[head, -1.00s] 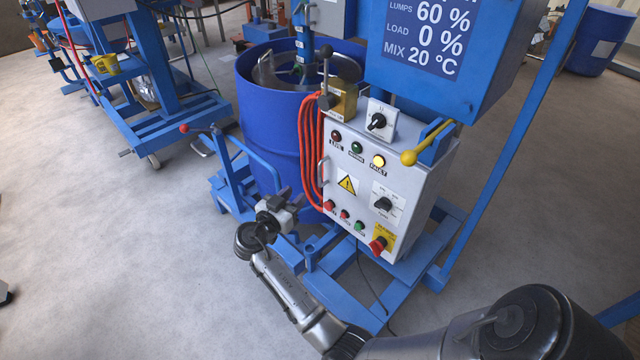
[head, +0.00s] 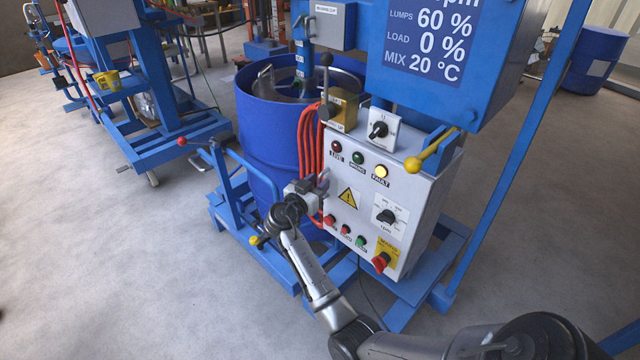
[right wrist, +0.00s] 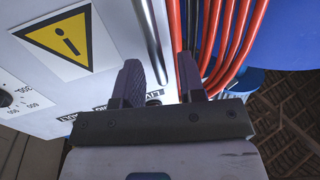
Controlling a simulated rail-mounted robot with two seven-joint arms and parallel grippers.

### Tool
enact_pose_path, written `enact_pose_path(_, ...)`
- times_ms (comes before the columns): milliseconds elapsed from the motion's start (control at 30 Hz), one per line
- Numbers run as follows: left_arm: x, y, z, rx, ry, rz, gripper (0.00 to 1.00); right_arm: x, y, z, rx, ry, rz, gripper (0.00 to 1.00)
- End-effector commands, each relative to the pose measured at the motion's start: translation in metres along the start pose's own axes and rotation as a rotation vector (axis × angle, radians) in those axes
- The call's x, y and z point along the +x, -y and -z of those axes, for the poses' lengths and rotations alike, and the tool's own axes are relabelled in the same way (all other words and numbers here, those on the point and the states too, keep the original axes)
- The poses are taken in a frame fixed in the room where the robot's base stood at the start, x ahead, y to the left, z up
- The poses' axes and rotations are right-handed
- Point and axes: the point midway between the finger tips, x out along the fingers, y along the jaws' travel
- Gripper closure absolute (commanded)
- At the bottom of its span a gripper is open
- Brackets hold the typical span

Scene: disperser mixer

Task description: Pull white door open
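The white door (head: 343,217) is the front of the control cabinet, and it looks shut. It carries lamps, knobs, buttons and a yellow warning sign. Its slim metal handle (head: 324,179) is at the left edge. The handle also shows in the right wrist view as a grey bar (right wrist: 151,38). My right gripper (head: 317,187) is at the handle's lower part. In the right wrist view its two dark fingers (right wrist: 160,82) are apart, with the handle's lower end in line with the gap. I cannot tell whether they touch it. My left gripper is not in view.
Orange cables (head: 309,140) hang close beside the handle, in front of the blue drum (head: 255,115). A red emergency stop knob (head: 380,262) sticks out at the door's lower right. A blue frame (head: 400,300) stands below the cabinet. Open floor lies at the left.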

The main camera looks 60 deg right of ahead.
Motion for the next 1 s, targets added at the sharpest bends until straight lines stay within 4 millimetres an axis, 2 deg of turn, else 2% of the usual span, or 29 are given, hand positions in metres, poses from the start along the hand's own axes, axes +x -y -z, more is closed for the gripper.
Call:
enact_pose_path(200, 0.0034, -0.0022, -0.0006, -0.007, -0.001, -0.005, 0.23, 0.0125, 0.0000, -0.0001, 0.000, -0.001, 0.001, 0.63)
enact_pose_path(533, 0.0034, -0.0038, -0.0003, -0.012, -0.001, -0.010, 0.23, 0.0143, -0.0001, 0.0004, 0.000, 0.000, 0.001, 0.63)
enact_pose_path(900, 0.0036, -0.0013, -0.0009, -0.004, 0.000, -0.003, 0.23, 0.0139, 0.0001, 0.0002, 0.000, 0.000, 0.001, 0.98)
enact_pose_path(1000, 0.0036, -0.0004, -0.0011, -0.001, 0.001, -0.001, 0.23, 0.0139, 0.0002, 0.0001, 0.000, 0.000, 0.001, 1.00)
